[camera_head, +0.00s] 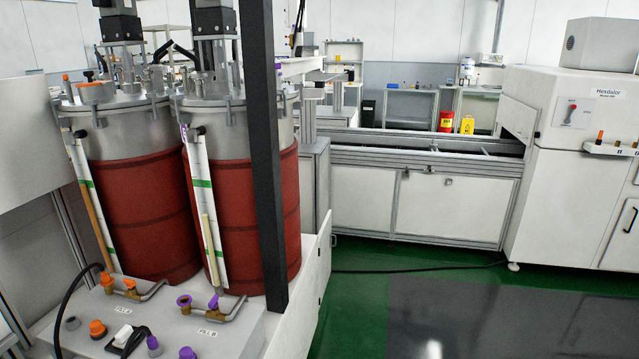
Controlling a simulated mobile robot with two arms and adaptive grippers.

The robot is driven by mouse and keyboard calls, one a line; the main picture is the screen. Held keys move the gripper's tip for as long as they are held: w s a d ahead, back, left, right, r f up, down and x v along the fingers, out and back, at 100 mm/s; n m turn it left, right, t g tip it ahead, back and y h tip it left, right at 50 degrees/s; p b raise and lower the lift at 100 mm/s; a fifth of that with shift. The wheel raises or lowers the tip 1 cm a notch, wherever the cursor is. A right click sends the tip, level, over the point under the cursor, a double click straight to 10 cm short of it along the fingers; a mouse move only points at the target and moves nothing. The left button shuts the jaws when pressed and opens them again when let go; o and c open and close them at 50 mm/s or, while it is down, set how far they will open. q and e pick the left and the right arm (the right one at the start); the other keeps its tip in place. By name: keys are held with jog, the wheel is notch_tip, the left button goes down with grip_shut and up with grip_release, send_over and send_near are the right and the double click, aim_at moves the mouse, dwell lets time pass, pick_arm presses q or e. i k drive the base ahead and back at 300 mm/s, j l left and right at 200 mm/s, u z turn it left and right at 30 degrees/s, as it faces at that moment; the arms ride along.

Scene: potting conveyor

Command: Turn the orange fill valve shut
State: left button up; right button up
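Two red-jacketed tanks stand at the left on a light grey base. The left tank (145,215) has a bottom pipe with a brass valve body that carries a small orange handle (130,284). An orange-rimmed port (106,281) sits just left of it on the same fitting. The handle looks roughly upright, but it is too small to tell how far it is turned. The matching fitting at the right tank (250,215) has a purple handle (213,301) and a purple port (184,303). Neither of my grippers is in view.
A loose orange fitting (97,328), purple caps (187,352) and a black-and-white switch (122,337) sit on the base front. A black cable (66,300) runs up at the left. A dark post (264,150) crosses the right tank. Green floor (400,258) lies open at right.

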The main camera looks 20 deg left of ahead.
aim_at(130, 284)
jog(key=k+j, duration=0.2)
jog(key=j, duration=0.25)
jog(key=k+j, duration=0.15)
jog(key=j, duration=0.25)
jog(key=k+j+z, duration=0.1)
jog(key=j, duration=0.35)
jog(key=k+j, duration=0.5)
jog(key=j, duration=0.3)
jog(key=k+j, duration=0.2)
jog(key=j, duration=0.2)
jog(key=z, duration=0.05)
